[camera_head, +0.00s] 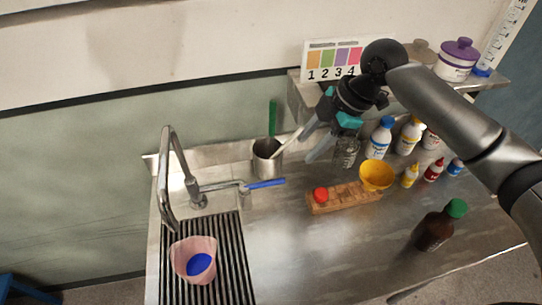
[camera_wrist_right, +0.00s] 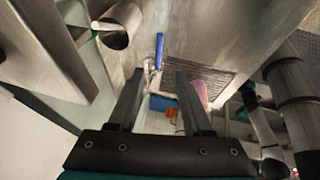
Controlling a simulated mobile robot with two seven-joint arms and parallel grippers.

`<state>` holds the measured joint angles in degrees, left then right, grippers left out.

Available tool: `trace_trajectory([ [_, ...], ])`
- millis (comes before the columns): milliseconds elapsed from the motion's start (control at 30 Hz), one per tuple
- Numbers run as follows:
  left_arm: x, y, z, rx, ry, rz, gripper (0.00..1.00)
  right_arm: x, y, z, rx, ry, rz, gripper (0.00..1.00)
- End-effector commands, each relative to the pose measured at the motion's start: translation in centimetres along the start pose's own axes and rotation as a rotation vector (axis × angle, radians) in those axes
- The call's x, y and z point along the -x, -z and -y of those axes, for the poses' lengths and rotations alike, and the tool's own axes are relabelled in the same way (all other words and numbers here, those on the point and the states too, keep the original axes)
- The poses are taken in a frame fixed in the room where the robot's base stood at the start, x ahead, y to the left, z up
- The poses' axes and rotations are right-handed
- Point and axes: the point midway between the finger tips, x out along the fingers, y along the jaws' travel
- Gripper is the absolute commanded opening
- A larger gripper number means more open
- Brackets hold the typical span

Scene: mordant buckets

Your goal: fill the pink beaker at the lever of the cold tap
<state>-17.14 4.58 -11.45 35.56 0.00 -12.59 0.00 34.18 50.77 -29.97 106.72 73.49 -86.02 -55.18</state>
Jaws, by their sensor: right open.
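The pink beaker (camera_head: 182,249) stands upright on the black-striped drain grate (camera_head: 236,262), just below the tap in the head view. A round blue patch shows on or in it; I cannot tell which. The tap (camera_head: 163,180) has a tall bent metal pipe and a blue lever (camera_head: 266,184) pointing right. My right gripper (camera_head: 307,148) is open and empty, above and to the right of the lever, apart from it. In the right wrist view the lever (camera_wrist_right: 159,50) shows beyond the fingertips (camera_wrist_right: 160,72), and the beaker (camera_wrist_right: 201,90) lies right of them.
A metal cup (camera_head: 267,160) with tools stands close behind the lever. A wooden block (camera_head: 340,198), a yellow bowl (camera_head: 376,174) and several bottles stand to the right. A brown bottle (camera_head: 433,232) is at front right.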

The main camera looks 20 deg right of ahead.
Motion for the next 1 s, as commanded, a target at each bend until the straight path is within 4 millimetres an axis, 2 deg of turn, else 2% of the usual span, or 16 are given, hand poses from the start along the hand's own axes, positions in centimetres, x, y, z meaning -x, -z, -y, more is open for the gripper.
trace_trajectory([
  [133, 0.0, -0.2, 0.0, 0.0, 0.0, 0.003, 0.33, -0.2, 0.0, 0.0, 0.001, 0.001, -0.001, 0.5],
  [267, 0.0, -0.1, 0.0, 0.0, 0.0, 0.003, 0.33, -1.7, 0.0, 0.0, 0.001, 0.004, -0.002, 0.5],
  [700, -0.1, -0.1, 0.0, 0.0, 0.0, 0.002, 0.33, -11.0, 0.1, 0.0, 0.0, 0.002, -0.003, 0.5],
  [833, -0.2, -0.1, 0.0, 0.0, 0.0, 0.002, 0.33, -13.2, 0.0, 0.1, 0.0, 0.002, -0.001, 0.5],
  [1000, -0.3, -0.1, -0.1, -0.001, -0.001, 0.002, 0.33, -14.7, 0.0, 0.0, 0.0, 0.0, 0.0, 0.5],
])
